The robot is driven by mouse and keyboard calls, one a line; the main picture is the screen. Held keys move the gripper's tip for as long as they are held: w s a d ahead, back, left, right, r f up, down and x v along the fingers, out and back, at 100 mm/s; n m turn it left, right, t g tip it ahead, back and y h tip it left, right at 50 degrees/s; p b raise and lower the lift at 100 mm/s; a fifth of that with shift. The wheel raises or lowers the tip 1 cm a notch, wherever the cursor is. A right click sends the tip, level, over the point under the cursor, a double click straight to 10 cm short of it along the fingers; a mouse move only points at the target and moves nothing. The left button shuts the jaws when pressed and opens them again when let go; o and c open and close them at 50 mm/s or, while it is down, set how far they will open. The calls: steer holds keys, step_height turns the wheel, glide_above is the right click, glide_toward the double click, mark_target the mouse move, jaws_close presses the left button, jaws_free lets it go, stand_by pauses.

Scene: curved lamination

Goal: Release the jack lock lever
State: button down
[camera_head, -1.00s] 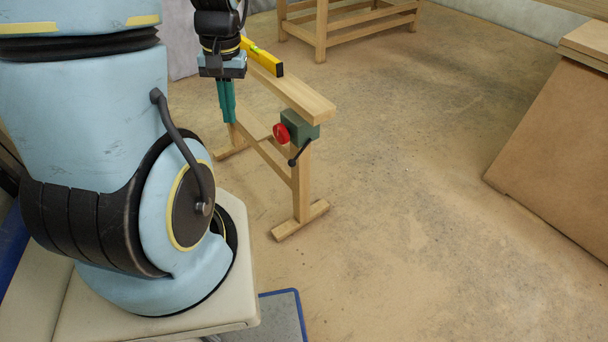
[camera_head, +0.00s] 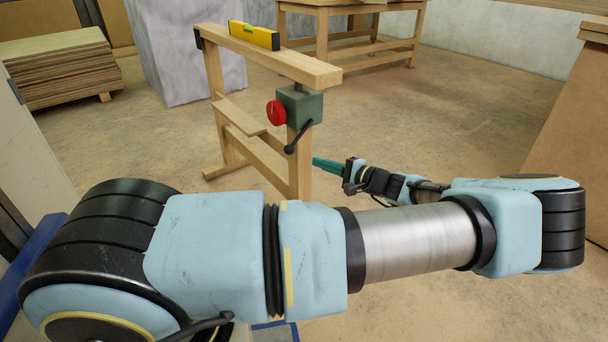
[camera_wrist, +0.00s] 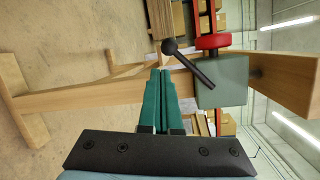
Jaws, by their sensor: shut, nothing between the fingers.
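The jack is a green box (camera_head: 300,104) near the top of the post of a wooden trestle. A red round knob (camera_head: 276,113) is on its left side. The black lock lever (camera_head: 298,137) with a ball end slants down and left from the box. In the wrist view the lever (camera_wrist: 190,63) lies just beyond my fingertips, its ball a little above them, beside the green box (camera_wrist: 222,82) and red knob (camera_wrist: 212,42). My gripper (camera_head: 316,162), with green fingers, is shut and empty, below and right of the lever. In the wrist view its fingers (camera_wrist: 160,72) are together.
A yellow level (camera_head: 254,35) lies on the trestle's top beam (camera_head: 285,63). A wooden workbench (camera_head: 323,35) stands behind, and stacked boards (camera_head: 65,70) are at the far left. A brown panel (camera_head: 575,130) is at the right. The floor right of the trestle is clear.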

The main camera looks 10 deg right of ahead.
mark_target(300, 136)
steer(key=d+t, duration=0.1)
steer(key=d+f+m, duration=0.1)
steer(key=d, duration=0.1)
steer(key=s+d+t+h+b, duration=0.1)
steer(key=d, duration=0.1)
steer(key=shift+s+d+f+m+t, duration=0.1)
steer(key=shift+d+f+m+t, duration=0.1)
steer(key=shift+m+t, duration=0.1)
steer(key=w+a+r, duration=0.1)
steer(key=w+a, duration=0.6)
steer(key=a, duration=0.2)
steer(key=shift+r, duration=0.2)
steer(key=shift+a+r, duration=0.1)
steer(key=shift+a, duration=0.05)
